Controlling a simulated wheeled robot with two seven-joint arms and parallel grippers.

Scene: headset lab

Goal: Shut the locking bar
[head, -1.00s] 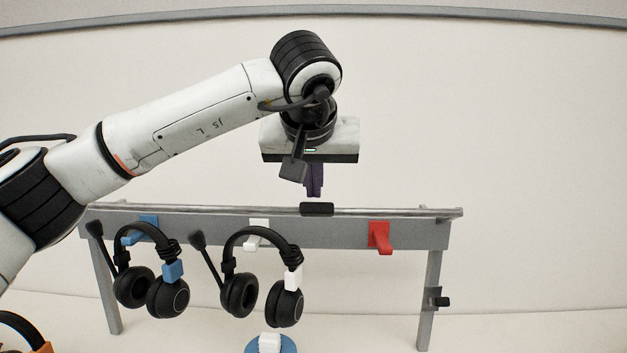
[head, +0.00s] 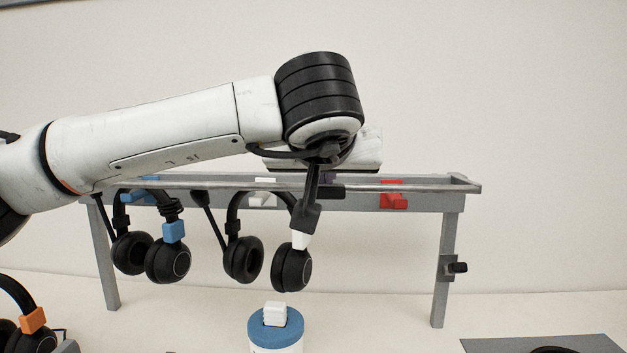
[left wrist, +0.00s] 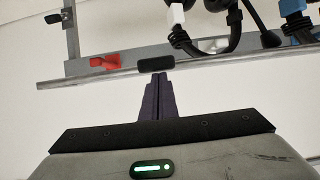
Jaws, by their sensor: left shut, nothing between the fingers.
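The locking bar (head: 420,188) is a thin metal rod along the front of the grey headset rack (head: 440,202). It crosses in front of the hooks and has a black grip (head: 330,192) at its middle. In the left wrist view the bar (left wrist: 230,62) and its black grip (left wrist: 156,65) lie just beyond my fingertips. My left gripper (left wrist: 157,80) is shut and empty, its dark fingers pressed together at the grip. I cannot tell whether they touch it. In the head view my wrist mostly hides the fingers. My right gripper is not in view.
Headsets with a blue tag (head: 172,232) and a white tag (head: 300,240) hang on the rack. The red hook (head: 393,195) is empty. A black knob (head: 458,268) sits on the right post. A blue-topped stand (head: 262,328) and an orange-tagged headset (head: 33,320) are in front.

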